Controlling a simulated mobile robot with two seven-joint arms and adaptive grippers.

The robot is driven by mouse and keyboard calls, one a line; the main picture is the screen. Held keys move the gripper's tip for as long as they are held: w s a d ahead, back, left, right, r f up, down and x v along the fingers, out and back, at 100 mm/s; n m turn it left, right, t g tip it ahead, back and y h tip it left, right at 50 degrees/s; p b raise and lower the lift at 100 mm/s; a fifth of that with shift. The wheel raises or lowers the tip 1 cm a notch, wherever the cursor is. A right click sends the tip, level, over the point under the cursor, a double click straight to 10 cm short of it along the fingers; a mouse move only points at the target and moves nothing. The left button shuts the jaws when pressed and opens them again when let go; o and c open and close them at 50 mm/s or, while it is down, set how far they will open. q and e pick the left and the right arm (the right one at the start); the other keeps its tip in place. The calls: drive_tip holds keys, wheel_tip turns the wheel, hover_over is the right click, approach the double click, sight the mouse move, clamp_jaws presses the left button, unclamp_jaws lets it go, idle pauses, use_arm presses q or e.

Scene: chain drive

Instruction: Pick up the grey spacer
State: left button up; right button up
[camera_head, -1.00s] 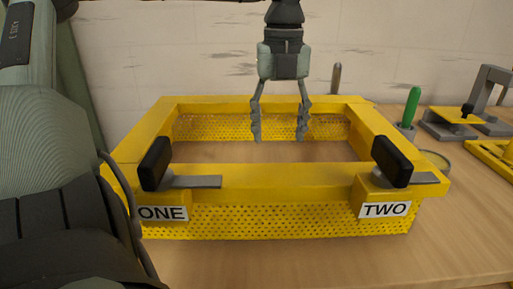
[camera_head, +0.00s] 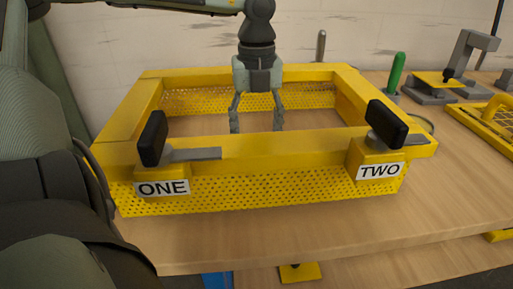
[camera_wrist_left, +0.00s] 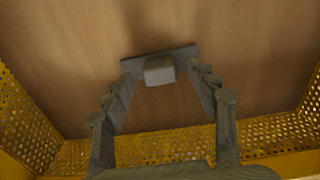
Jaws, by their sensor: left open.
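My left gripper (camera_head: 257,122) is open and points down inside the yellow frame (camera_head: 115,130), its fingertips just behind the front rail. In the left wrist view a grey part, which looks like the grey spacer (camera_wrist_left: 159,70), shows between and beyond the open fingers (camera_wrist_left: 165,82). It has a small block on a wider flat bar and appears to lie on the wooden surface. I cannot tell whether the fingers touch it. In the head view the front rail hides it. My right gripper is not in view.
The frame has perforated walls and two black-handled clamps, labelled ONE (camera_head: 162,188) and TWO (camera_head: 380,171). A green-handled tool (camera_head: 396,72), a grey stand (camera_head: 470,58) and a yellow mesh tray (camera_head: 490,122) stand to the right. Bare table (camera_head: 330,228) lies in front.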

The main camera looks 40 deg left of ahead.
use_arm(q)
drive_tip(key=shift+f, duration=0.2)
drive_tip(key=c, duration=1.3)
drive_tip(key=shift+r, duration=0.1)
drive_tip(key=shift+c, duration=0.2)
